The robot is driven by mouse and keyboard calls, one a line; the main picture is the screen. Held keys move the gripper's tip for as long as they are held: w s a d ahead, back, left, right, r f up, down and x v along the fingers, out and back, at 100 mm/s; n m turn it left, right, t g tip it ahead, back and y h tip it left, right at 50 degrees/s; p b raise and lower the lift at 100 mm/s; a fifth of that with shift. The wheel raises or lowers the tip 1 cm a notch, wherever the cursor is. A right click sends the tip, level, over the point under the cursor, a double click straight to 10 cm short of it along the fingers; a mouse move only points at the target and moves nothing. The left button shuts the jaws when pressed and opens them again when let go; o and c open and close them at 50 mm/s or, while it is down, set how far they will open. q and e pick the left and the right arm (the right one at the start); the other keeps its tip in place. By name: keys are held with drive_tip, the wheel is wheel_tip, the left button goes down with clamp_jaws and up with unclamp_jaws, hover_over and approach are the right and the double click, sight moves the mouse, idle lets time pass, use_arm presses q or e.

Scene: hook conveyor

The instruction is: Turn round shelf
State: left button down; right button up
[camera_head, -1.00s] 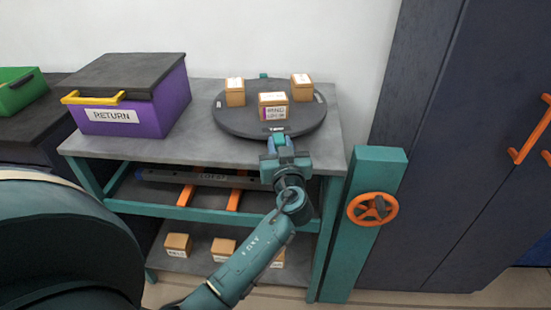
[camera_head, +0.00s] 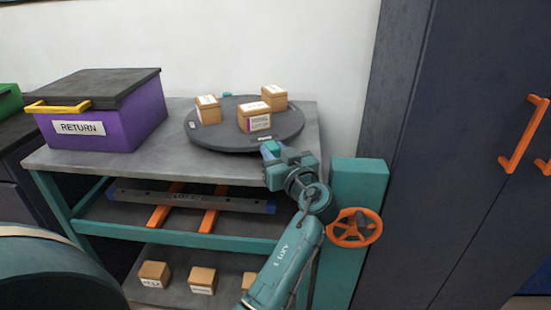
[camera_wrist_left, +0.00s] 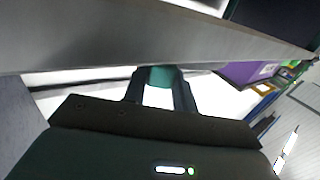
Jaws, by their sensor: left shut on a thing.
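The round shelf (camera_head: 208,138) is a dark grey disc on the grey workbench top. It carries several small cardboard boxes, among them a front one (camera_head: 255,118) with a purple-edged label. A teal tab (camera_head: 227,94) shows at its back rim. My left gripper (camera_head: 269,150) is at the disc's front right rim, shut on a teal tab there. In the left wrist view the fingers (camera_wrist_left: 160,88) close around this teal tab (camera_wrist_left: 160,74). My right gripper is not in view.
A purple RETURN box (camera_head: 107,118) with a yellow handle stands left on the bench (camera_head: 70,160). A teal post with an orange handwheel (camera_head: 355,228) stands just right of my left forearm. A dark cabinet (camera_head: 450,150) fills the right. Lower shelves hold a metal bar and small boxes.

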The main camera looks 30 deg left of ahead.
use_arm(q)
drive_tip(key=shift+w+r, duration=0.1)
drive_tip(key=shift+r, duration=0.05)
idle(0.3)
drive_tip(key=c, duration=1.1)
unclamp_jaws()
